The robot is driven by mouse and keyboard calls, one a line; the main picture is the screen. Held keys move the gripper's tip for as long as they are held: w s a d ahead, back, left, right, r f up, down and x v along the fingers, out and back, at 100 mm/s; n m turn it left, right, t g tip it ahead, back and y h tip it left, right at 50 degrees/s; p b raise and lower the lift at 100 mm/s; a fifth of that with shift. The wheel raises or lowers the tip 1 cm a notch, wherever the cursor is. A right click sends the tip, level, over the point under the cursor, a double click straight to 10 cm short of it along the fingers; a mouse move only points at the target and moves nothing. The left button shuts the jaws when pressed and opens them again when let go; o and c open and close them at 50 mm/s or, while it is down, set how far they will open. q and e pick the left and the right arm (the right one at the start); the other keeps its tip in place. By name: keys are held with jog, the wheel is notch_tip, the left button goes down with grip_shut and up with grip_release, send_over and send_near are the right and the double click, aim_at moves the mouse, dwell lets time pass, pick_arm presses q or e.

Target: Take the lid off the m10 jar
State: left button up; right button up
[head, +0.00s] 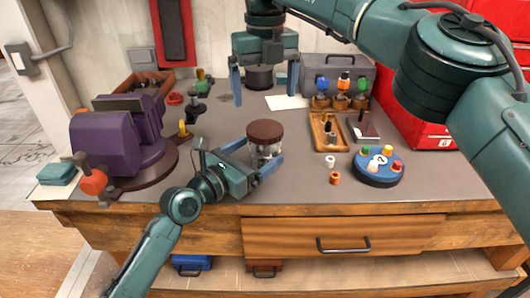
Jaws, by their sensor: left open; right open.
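A clear jar (264,151) with a round brown lid (265,132) stands upright on the bench, left of centre. The lid sits on top of the jar. No m10 marking can be read on it. My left gripper (266,160) is open at the jar's side, low by the glass body, with one blue finger in front of it. The other finger is mostly hidden, and I cannot tell whether either touches the glass. My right gripper (264,98) is open and empty, pointing down above the back of the bench, behind the jar, its blue fingers wide apart.
A purple vise (115,143) stands left. Right of the jar are a wooden tray (327,132), a dark notebook (362,129), a blue round board (377,172) with coloured pegs, and small white (329,161) and orange (335,178) pieces. A grey toolbox (337,74) stands behind.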

pick_arm(q)
jog(key=x, duration=0.5)
jog(key=shift+c, duration=0.5)
